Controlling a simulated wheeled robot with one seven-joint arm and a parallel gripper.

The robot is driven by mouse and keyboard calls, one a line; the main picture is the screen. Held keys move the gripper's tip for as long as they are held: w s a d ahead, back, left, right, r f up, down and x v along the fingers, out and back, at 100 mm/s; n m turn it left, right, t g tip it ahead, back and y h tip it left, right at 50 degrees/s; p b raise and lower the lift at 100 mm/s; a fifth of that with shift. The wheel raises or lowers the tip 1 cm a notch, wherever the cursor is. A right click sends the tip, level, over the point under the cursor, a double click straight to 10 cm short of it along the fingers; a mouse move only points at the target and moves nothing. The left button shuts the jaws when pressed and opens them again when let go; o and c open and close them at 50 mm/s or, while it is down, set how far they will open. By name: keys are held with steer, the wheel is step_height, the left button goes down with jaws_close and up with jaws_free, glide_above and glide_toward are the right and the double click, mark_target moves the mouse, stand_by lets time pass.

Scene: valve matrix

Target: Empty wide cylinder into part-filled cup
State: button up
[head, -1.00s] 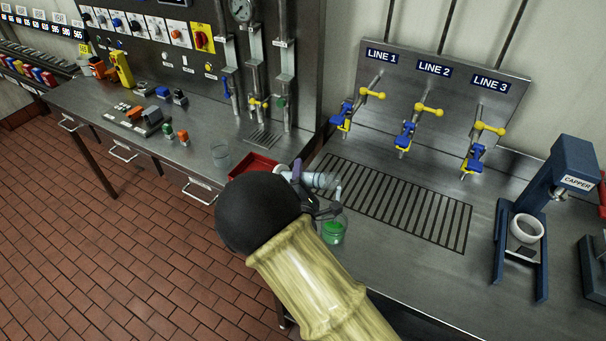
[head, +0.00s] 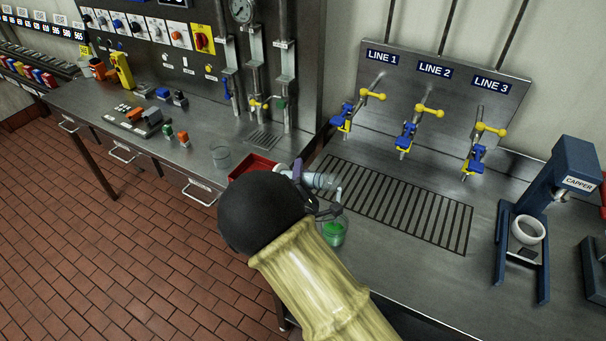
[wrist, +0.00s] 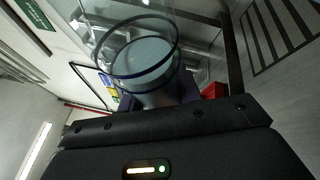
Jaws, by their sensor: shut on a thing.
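The wide clear cylinder (head: 318,180) is held tipped nearly on its side, its mouth toward the right, above the metal counter. My gripper (head: 308,190) is shut on it, with the dark ball-shaped wrist of my arm covering part of the grip. The clear cup (head: 333,232) with green liquid low in it stands upright just below and right of the cylinder, close to my gripper. In the wrist view the cylinder (wrist: 140,50) shows as clear walls with dark rings and a pale disc inside; I cannot tell whether that is liquid or the base.
A slotted drain grate (head: 400,205) lies to the right, below three valve taps (head: 408,130). The blue capper (head: 545,200) stands at far right, holding a white ring.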

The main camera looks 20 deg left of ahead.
steer(key=shift+r+m+t+b, duration=0.7)
steer(key=shift+r+m+b, duration=0.75)
steer(key=shift+b, duration=0.45)
stand_by(6.1)
